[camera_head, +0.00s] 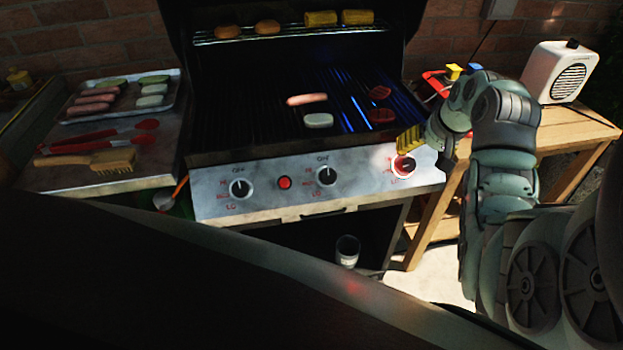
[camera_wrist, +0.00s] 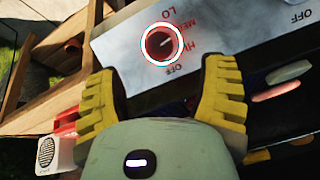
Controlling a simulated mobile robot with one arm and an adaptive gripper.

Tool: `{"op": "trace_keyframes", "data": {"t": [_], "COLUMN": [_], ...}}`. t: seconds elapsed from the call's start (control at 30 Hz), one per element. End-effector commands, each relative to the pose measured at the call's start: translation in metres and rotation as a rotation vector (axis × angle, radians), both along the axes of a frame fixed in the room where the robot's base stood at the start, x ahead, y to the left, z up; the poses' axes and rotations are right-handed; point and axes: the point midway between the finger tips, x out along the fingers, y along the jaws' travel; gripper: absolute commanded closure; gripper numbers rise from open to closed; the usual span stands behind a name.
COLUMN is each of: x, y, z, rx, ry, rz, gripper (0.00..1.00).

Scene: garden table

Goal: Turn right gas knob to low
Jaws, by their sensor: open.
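The right gas knob (camera_head: 404,167) is at the right end of the grill's silver control panel (camera_head: 262,206), partly hidden by my arm. In the wrist view, the right knob (camera_wrist: 157,47) is dark with a bright white and red ring. Its white mark points up and right, seemingly between HI and MED; LO is printed above it. My gripper (camera_wrist: 161,73) has two yellow ribbed fingers spread wide and empty, with the knob beyond the gap between them. In the head view, my gripper (camera_head: 411,139) is close by the knob; contact cannot be told.
The left knob (camera_head: 241,188), red button (camera_head: 284,183) and middle knob (camera_head: 327,175) share the panel. Blue light glows under the right grate, beside a sausage (camera_head: 307,99). A wooden side table (camera_head: 560,133) with a white speaker (camera_head: 556,72) stands right. A glass (camera_head: 347,251) is below.

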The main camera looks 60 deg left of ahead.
Motion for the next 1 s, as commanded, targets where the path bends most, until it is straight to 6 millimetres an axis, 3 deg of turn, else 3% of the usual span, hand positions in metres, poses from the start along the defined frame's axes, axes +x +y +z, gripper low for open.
{"op": "trace_keyframes", "data": {"t": [0.6,1.0], "x": [0.006,0.008], "y": [0.027,0.033], "z": [-0.060,-0.073], "rx": [0.000,0.001], "ry": [0.004,-0.001], "rz": [0.004,0.004], "gripper": [0.29,0.29]}}
